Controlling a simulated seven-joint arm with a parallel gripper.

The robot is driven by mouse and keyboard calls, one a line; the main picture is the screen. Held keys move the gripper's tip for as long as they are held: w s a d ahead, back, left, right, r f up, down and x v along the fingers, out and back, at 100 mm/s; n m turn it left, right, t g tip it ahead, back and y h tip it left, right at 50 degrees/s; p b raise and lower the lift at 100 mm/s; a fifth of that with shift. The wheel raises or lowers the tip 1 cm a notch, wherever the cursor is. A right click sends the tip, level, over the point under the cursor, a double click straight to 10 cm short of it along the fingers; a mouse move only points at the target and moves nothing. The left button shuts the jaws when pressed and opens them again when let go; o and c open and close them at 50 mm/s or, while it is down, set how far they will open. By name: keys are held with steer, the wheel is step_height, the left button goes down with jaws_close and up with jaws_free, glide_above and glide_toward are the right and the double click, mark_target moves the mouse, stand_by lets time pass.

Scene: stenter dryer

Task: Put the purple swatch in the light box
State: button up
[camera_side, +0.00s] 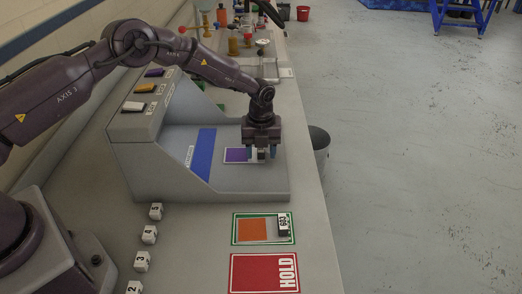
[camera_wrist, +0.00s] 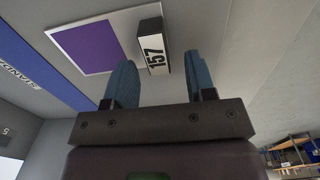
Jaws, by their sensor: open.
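The purple swatch (camera_side: 238,155) lies flat on a white-edged card on the floor of the grey light box (camera_side: 140,160). It also shows in the wrist view (camera_wrist: 87,46). A white block with a dark top, numbered 157 (camera_wrist: 154,50), stands at the card's right side. My gripper (camera_side: 262,153) is low inside the light box, just right of the purple area. In the wrist view its blue fingers (camera_wrist: 161,75) are apart, with the block's near end between their tips and a gap on either side. The fingers partly hide the block in the side view.
A blue strip (camera_side: 203,150) lies left of the swatch. In front are an orange swatch (camera_side: 252,230) on a green-edged card with block 683 (camera_side: 284,226), and a red HOLD card (camera_side: 262,273). Several numbered blocks (camera_side: 149,235) stand left. A bin (camera_side: 320,150) stands beyond the bench edge.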

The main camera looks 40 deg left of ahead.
step_height(320, 180, up, 12)
steer(key=s+a+r+n+t, duration=0.1)
steer(key=s+r+n+t, duration=0.1)
steer(key=s+r+n, duration=0.5)
steer(key=s+a+r+n+t, duration=0.1)
steer(key=s+r+n, duration=0.6)
steer(key=s+n, duration=0.4)
steer(key=s+r+n+t, duration=0.2)
steer(key=s+r+n, duration=0.5)
steer(key=s, duration=0.9)
steer(key=shift+a+n+t, duration=0.3)
steer(key=shift+a+n, duration=0.1)
steer(key=shift+n, duration=0.6)
